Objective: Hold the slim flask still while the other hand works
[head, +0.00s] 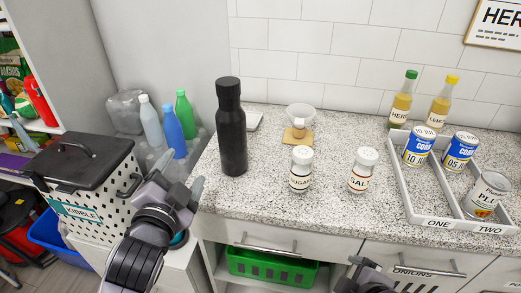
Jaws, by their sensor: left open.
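The slim flask (232,128) is tall and matte black with a dark cap. It stands upright on the speckled counter, left of centre, near the counter's left end. My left gripper (181,175) is open, low and to the left of the flask, with its fingers pointing up toward it. It is apart from the flask, and nothing shows between its fingers. My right gripper (364,276) shows only in part at the bottom edge, in front of the drawers. Its fingers are not clear.
Sugar (301,168) and salt (363,169) shakers stand right of the flask. Behind them is a glass dripper (301,117). A divided tray (428,212) with cans is at right. A kibble crate (93,177) and coloured bottles (173,131) are at left.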

